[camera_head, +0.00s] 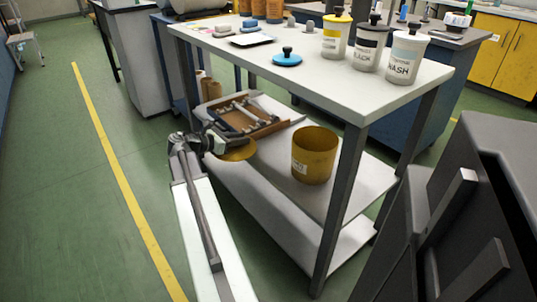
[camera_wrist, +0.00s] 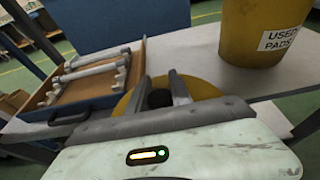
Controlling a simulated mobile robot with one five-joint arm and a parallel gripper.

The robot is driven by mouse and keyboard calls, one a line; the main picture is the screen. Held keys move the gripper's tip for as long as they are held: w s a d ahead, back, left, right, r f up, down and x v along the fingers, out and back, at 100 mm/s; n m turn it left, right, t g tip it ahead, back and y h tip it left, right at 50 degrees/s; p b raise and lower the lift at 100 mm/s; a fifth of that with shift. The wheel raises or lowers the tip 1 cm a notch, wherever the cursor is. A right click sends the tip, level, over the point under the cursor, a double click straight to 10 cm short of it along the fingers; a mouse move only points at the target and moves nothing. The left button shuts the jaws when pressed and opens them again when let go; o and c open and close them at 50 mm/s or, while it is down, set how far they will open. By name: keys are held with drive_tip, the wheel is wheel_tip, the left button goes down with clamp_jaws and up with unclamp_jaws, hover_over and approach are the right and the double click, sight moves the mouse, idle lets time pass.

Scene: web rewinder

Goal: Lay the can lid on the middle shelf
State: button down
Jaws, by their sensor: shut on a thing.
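A yellow can lid (camera_head: 240,152) with a dark knob is held in my gripper (camera_head: 217,140) at the left front edge of the middle shelf (camera_head: 275,155). In the wrist view the two fingers of my gripper (camera_wrist: 160,88) are shut on the knob, and the yellow disc (camera_wrist: 204,89) shows on both sides of them. The lid looks roughly level and overlaps the shelf edge in the head view. I cannot tell whether it touches the shelf. Bare shelf surface (camera_wrist: 195,60) shows beyond the lid.
An open yellow can (camera_head: 313,160), labelled "USED PADS" in the wrist view (camera_wrist: 262,28), stands on the shelf to the right. A brown tray (camera_head: 240,117) with rods lies to the left. A table leg (camera_head: 336,210) rises at the front corner. A blue lid (camera_head: 287,60) is on the tabletop.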

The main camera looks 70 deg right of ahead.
drive_tip(key=b, duration=0.1)
hover_over(271, 152)
drive_tip(key=shift+f, duration=0.55)
wheel_tip(271, 152, down, 4)
drive_tip(key=b, duration=0.4)
drive_tip(key=shift+r, duration=0.25)
drive_tip(key=shift+f, duration=0.25)
drive_tip(key=c, duration=1.2)
unclamp_jaws()
drive_tip(key=shift+r, duration=0.1)
drive_tip(key=shift+o, duration=0.2)
drive_tip(key=shift+r, duration=0.1)
